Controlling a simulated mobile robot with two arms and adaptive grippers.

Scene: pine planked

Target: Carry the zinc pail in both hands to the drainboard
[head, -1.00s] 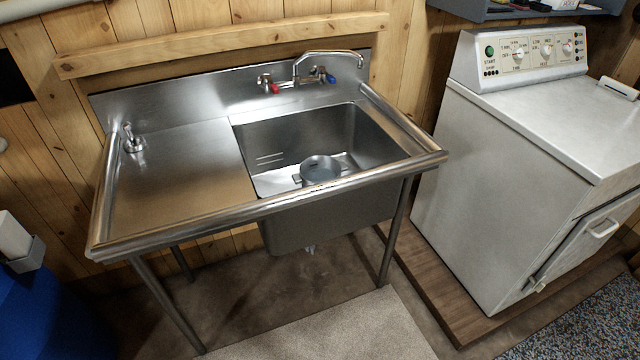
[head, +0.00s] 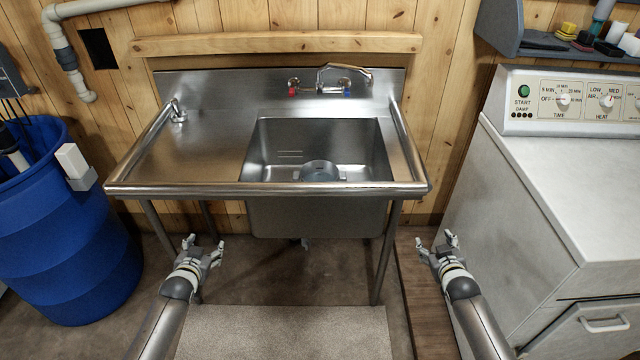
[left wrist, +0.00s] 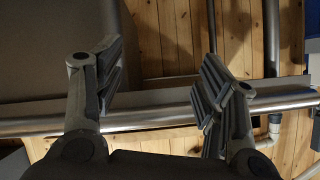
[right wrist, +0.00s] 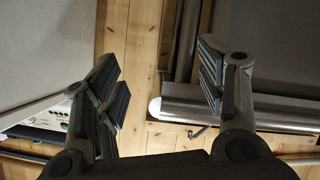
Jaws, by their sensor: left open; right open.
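The zinc pail (head: 319,171) stands in the basin of the steel sink (head: 265,150). The basin's front wall hides its lower part. The drainboard (head: 190,158) is the flat steel area left of the basin and is bare apart from a small fitting at its back. My left gripper (head: 206,251) is open and empty, in front of and below the sink's front rim on the left. My right gripper (head: 437,245) is open and empty, just right of the sink's right front corner and below the rim. The wrist views show both open jaws (left wrist: 155,75) (right wrist: 160,80) with nothing between them.
A faucet (head: 335,80) stands behind the basin. A raised front rim (head: 270,189) runs along the sink. A white dryer (head: 560,190) stands close on the right, under a grey shelf (head: 540,40). A blue barrel (head: 65,235) stands on the left. A grey mat (head: 285,335) lies in front.

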